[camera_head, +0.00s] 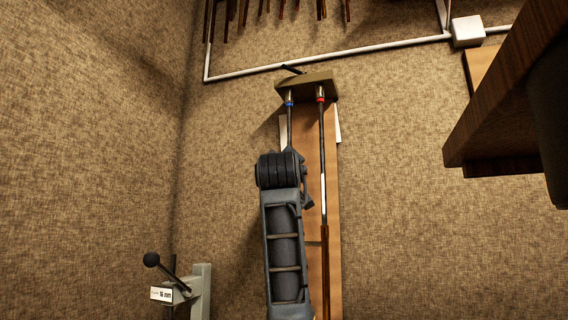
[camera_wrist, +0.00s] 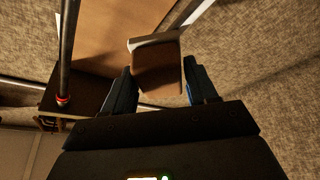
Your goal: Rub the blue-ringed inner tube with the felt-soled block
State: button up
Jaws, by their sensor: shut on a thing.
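My gripper (camera_wrist: 160,80) is shut on the brown block (camera_wrist: 157,70) in the wrist view, one finger on each side. A pale layer shows along the block's far edge. In the head view, the blue-ringed inner tube (camera_head: 289,118) runs down from a dark holder (camera_head: 306,87), and my arm covers its lower part. The red-ringed tube (camera_head: 322,150) runs parallel to its right; it also shows at the left of the wrist view (camera_wrist: 66,50). The blue-ringed tube is not clearly visible in the wrist view, so I cannot tell whether the block touches it.
A wooden board (camera_head: 332,170) lies behind the tubes. A white conduit (camera_head: 330,55) runs along the wall above. A dark wooden shelf or table edge (camera_head: 500,90) juts in at the right. A grey stand with a black-knobbed lever (camera_head: 200,290) stands at lower left.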

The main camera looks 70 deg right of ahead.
jog(key=shift+d+f, duration=0.1)
jog(key=a, duration=0.6)
jog(key=shift+s+p, duration=0.3)
jog(key=shift+p, duration=0.05)
jog(key=shift+a, duration=0.1)
jog(key=shift+s+a, duration=0.1)
jog(key=shift+a, duration=1.3)
